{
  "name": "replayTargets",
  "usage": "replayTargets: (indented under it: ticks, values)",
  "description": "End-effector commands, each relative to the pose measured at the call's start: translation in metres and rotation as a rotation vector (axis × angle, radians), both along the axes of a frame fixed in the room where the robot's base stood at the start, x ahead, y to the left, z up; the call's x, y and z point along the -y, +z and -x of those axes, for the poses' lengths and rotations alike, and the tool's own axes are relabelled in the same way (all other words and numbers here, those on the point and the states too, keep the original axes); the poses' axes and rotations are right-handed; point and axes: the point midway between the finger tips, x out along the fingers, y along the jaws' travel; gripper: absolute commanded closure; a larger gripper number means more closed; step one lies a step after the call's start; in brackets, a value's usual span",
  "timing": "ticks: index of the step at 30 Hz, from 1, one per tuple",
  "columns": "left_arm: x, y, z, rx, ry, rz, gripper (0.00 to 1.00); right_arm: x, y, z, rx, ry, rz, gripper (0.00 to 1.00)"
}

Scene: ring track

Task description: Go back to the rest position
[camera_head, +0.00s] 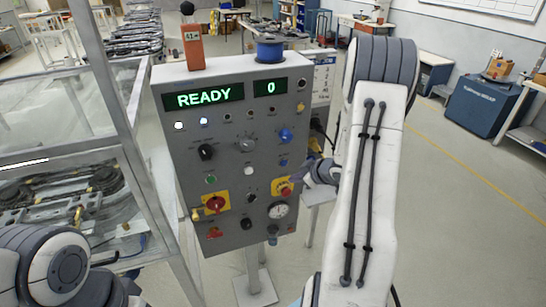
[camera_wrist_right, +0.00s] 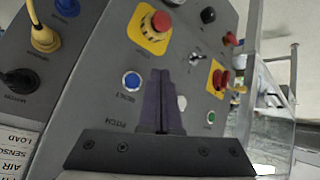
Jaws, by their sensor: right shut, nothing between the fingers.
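My right gripper (camera_head: 299,174) is in front of the right side of the grey control panel (camera_head: 232,165), close to the red button on a yellow plate (camera_head: 284,188). In the right wrist view its two dark fingers (camera_wrist_right: 163,100) lie together, shut and empty, pointing at the panel face. The blue button (camera_wrist_right: 132,80) shows just left of the fingers, and a pale knob is partly hidden behind them. Whether the fingertips touch the panel cannot be told. Part of my left arm shows at the lower left of the head view; its gripper is not visible.
The panel stands on a post and its display (camera_head: 204,96) reads READY and 0. A red block (camera_head: 193,47) and a blue spool (camera_head: 270,50) are on top. A framed glass enclosure (camera_head: 75,110) stands close on the left. Open floor (camera_head: 450,200) lies to the right.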

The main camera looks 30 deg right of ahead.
Motion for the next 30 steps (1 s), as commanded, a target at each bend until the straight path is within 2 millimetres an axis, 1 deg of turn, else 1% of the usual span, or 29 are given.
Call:
replayTargets:
  ticks: [7,8,11,14,15,17,18,19,20,21,23,24,25,26,27,29,30]
  values:
    - [0.000,-0.001,0.000,0.000,0.000,0.000,1.00,-0.001,0.000,-0.001,-0.002,0.002,0.003,1.00]
    - [0.000,-0.001,0.000,0.000,0.000,0.000,1.00,-0.003,0.001,-0.003,-0.005,0.002,0.007,1.00]
    - [0.000,-0.006,0.000,0.000,0.000,0.000,1.00,-0.019,0.004,-0.013,-0.029,0.004,0.037,1.00]
    - [0.000,-0.015,0.000,0.000,0.000,0.000,1.00,-0.053,0.012,-0.028,-0.076,0.002,0.087,1.00]
    - [0.000,-0.019,0.000,0.000,0.000,0.000,1.00,-0.070,0.017,-0.031,-0.100,-0.002,0.108,1.00]
    - [0.000,-0.025,0.000,0.000,0.001,0.000,1.00,-0.100,0.023,-0.033,-0.136,-0.008,0.131,1.00]
    - [0.000,-0.029,0.000,0.000,0.001,0.000,1.00,-0.120,0.027,-0.031,-0.161,-0.013,0.144,1.00]
    - [0.000,-0.031,0.000,0.000,0.001,0.000,1.00,-0.136,0.030,-0.028,-0.181,-0.014,0.149,1.00]
    - [0.000,-0.034,0.000,0.000,0.001,0.000,1.00,-0.152,0.032,-0.024,-0.201,-0.015,0.154,1.00]
    - [0.000,-0.038,0.000,0.000,0.002,0.000,1.00,-0.173,0.035,-0.015,-0.230,-0.014,0.156,1.00]
    - [0.000,-0.043,0.000,0.000,0.002,0.000,1.00,-0.206,0.038,0.001,-0.275,-0.009,0.155,1.00]
    - [0.000,-0.047,0.000,0.000,0.002,0.000,1.00,-0.227,0.040,0.015,-0.307,-0.003,0.151,1.00]
    - [0.000,-0.049,0.000,0.000,0.002,0.000,1.00,-0.242,0.040,0.027,-0.332,0.004,0.145,1.00]
    - [0.000,-0.052,0.000,0.000,0.002,0.000,1.00,-0.258,0.041,0.040,-0.361,0.012,0.141,1.00]
    - [0.000,-0.056,0.000,0.000,0.003,0.000,1.00,-0.278,0.041,0.059,-0.399,0.028,0.132,1.00]
    - [0.000,-0.061,0.000,0.000,0.003,0.000,1.00,-0.305,0.040,0.092,-0.464,0.055,0.116,1.00]
    - [0.000,-0.064,0.000,0.000,0.003,0.000,1.00,-0.321,0.040,0.115,-0.508,0.077,0.107,1.00]
